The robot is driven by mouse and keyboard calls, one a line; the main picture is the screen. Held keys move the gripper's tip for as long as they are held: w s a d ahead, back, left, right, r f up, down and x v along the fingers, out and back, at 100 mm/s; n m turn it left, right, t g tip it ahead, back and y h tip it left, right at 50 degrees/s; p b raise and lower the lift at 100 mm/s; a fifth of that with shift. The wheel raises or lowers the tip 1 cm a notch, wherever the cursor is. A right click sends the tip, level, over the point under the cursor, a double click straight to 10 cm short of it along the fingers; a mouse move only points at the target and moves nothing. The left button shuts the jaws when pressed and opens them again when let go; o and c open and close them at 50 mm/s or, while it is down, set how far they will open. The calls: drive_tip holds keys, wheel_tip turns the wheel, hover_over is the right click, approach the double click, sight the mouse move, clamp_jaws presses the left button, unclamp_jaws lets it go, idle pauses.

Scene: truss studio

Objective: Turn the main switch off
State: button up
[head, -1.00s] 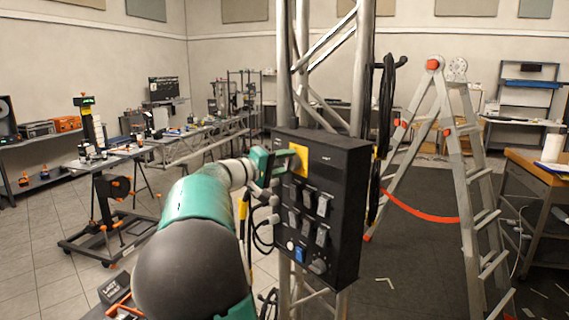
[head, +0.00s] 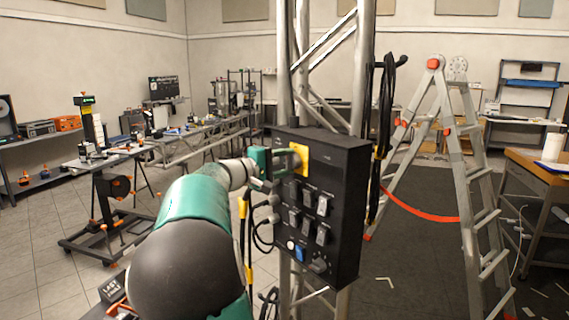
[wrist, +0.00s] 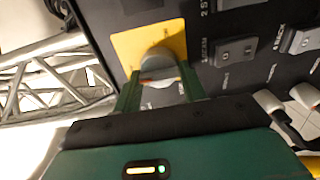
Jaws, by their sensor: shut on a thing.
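The black power box (head: 340,190) hangs upright on the truss. The main switch is a rotary knob (wrist: 158,66) on a yellow plate (head: 303,160) at the box's upper left; the yellow plate also shows in the wrist view (wrist: 124,47). My gripper (wrist: 160,80) is at the plate with its two green fingers on either side of the knob, shut on it. In the head view my gripper (head: 287,159) reaches the plate from the left and partly hides the knob. The knob's exact angle is hard to tell.
Several rocker switches (head: 308,215) sit below the plate. Cables (head: 262,222) plug into the box's left side. The truss (head: 285,80) stands behind it.

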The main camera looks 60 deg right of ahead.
drive_tip(key=o, duration=1)
drive_tip(key=shift+c, duration=0.2)
drive_tip(key=shift+w+a, duration=0.1)
drive_tip(key=v, duration=1.3)
drive_tip(key=shift+a, duration=0.25)
drive_tip(key=shift+w, duration=0.15)
drive_tip(key=s+a+f+n+t+y, duration=0.1)
drive_tip(key=a+f+t+y, duration=0.3)
drive_tip(key=a, duration=1.1)
drive_tip(key=s+a+f+n+t+y, duration=0.2)
drive_tip(key=a+f+t+y, duration=0.3)
drive_tip(key=a+f, duration=0.4)
drive_tip(key=s+a+f+n+t+y, duration=0.2)
drive_tip(key=s+a+f+t+y, duration=0.2)
drive_tip(key=a, duration=1.7)
wheel_tip(320, 180, down, 3)
drive_tip(key=y, duration=0.3)
drive_tip(key=shift+a, duration=0.25)
